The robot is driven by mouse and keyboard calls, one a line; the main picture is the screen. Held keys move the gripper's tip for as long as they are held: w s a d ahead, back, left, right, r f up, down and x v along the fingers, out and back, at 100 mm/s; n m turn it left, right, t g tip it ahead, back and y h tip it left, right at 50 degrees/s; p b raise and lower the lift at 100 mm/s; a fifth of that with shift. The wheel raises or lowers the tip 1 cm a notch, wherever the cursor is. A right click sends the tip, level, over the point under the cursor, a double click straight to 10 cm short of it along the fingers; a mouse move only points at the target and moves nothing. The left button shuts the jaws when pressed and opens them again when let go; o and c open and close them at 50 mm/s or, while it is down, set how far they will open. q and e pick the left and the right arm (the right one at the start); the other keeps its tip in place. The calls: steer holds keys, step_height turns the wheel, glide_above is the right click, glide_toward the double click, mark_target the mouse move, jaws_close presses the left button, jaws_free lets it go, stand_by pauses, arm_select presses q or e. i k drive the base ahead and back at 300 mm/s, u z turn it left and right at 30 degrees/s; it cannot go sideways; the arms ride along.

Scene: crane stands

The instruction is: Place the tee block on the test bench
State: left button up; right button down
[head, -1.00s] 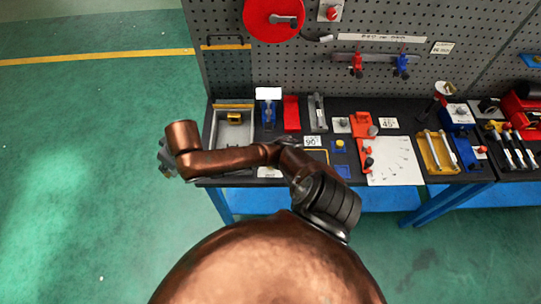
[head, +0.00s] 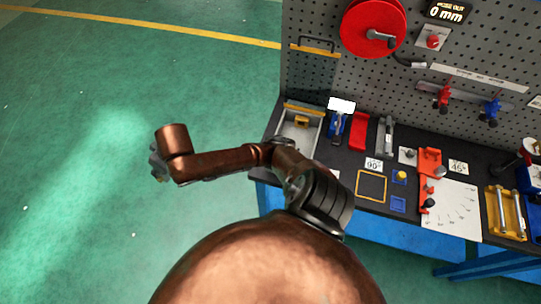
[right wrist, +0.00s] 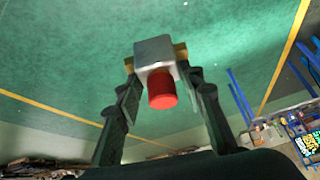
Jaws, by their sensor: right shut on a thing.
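My right gripper (right wrist: 157,78) is shut on a grey block with a red round stub facing the camera, which I take as the tee block (right wrist: 154,50). Yellow-brown parts show at both sides of the block. It is held in the air with green floor behind it. In the head view my right arm reaches left, and its gripper end hangs over the floor left of the bench, mostly hidden by the wrist. The test bench (head: 340,160) has a black top and stands at the right. My left gripper is not in view.
On the bench are a grey tray (head: 300,128), a red holder (head: 359,131), a yellow-outlined square (head: 371,186), a white angle sheet (head: 452,208) and a yellow tray (head: 505,212). A pegboard (head: 400,85) with a red reel (head: 373,28) rises behind. The floor at left is clear.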

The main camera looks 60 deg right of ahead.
mark_target(371, 186)
steer(key=i, duration=1.05)
steer(key=z, duration=3.3)
steer(key=i, duration=0.5)
